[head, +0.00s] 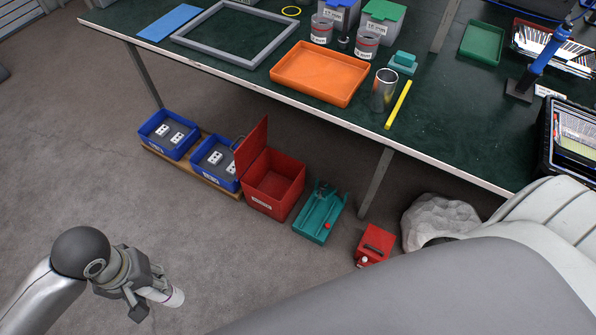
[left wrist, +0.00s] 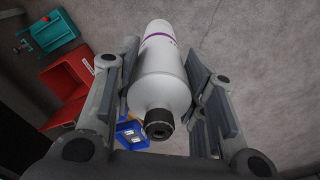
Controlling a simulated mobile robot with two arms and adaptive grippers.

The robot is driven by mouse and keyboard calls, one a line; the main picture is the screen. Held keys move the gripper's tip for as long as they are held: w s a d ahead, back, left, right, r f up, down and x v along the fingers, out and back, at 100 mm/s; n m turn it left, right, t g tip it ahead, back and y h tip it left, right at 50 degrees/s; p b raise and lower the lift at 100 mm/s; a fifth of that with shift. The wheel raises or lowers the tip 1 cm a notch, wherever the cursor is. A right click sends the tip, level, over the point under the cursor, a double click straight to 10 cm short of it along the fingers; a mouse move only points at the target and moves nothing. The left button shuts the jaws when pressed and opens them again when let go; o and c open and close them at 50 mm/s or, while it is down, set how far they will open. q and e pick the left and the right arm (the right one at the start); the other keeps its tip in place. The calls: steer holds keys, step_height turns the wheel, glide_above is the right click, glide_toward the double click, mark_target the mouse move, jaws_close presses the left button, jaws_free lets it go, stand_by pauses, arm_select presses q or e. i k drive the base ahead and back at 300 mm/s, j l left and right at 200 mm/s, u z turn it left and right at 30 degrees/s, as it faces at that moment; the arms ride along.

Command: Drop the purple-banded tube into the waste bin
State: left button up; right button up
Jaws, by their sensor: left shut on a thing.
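The purple-banded tube (head: 174,297) is white and is held in my left gripper (head: 148,298) at the lower left of the head view. In the left wrist view the tube (left wrist: 162,85) lies between the two fingers, its dark-tipped end towards the camera and its purple band near the far end. A red bin (head: 272,186) with a raised lid stands open on the floor below the table's front edge, apart from the tube; its label is too small to read. It also shows at the left of the left wrist view (left wrist: 62,88). My right gripper is out of view.
Two blue bins (head: 168,135) sit on a wooden board left of the red bin. The table (head: 445,115) is above. The floor around my left gripper is clear.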

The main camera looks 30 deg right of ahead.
mark_target(281, 187)
steer(key=i+j+z, duration=0.25)
steer(key=z, duration=0.15)
steer(key=i+j+z, duration=0.2)
steer(key=z, duration=0.25)
steer(key=i+j+z, duration=0.1)
steer(key=j+z, duration=0.3)
steer(key=i+j+z, duration=0.1)
steer(key=j+z, duration=0.3)
